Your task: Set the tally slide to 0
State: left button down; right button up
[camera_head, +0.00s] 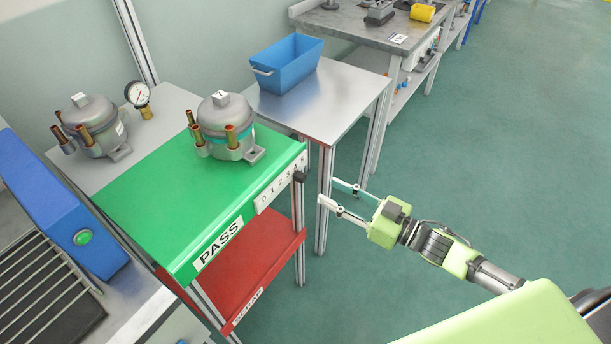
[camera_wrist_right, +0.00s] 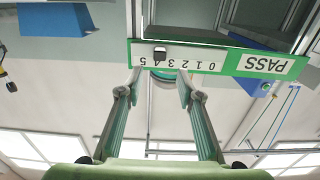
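The tally slide is a dark knob (camera_head: 299,177) on the front edge of the green PASS shelf (camera_head: 150,205). Beside it runs a white number strip (camera_head: 270,192), with 0 nearest the PASS label. In the right wrist view, upside down, the knob (camera_wrist_right: 160,52) stands near the 4. My right gripper (camera_head: 329,191) is open and empty, to the right of the knob in the head view and apart from it. In the right wrist view its fingertips (camera_wrist_right: 159,75) spread to either side of the knob's line. My left gripper is not in view.
A grey compressor (camera_head: 222,128) stands on the green shelf; another (camera_head: 95,125) stands behind by a gauge (camera_head: 138,94). A red shelf (camera_head: 245,262) lies below. A side table (camera_head: 340,105) with a blue bin (camera_head: 288,62) is beyond. Floor at right is clear.

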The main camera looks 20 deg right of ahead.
aim_at(305, 178)
jog(key=x, duration=0.8)
jog(key=shift+w+a+p, duration=0.2)
jog(key=shift+w+p, duration=0.1)
jog(key=shift+p, duration=0.1)
grip_shut()
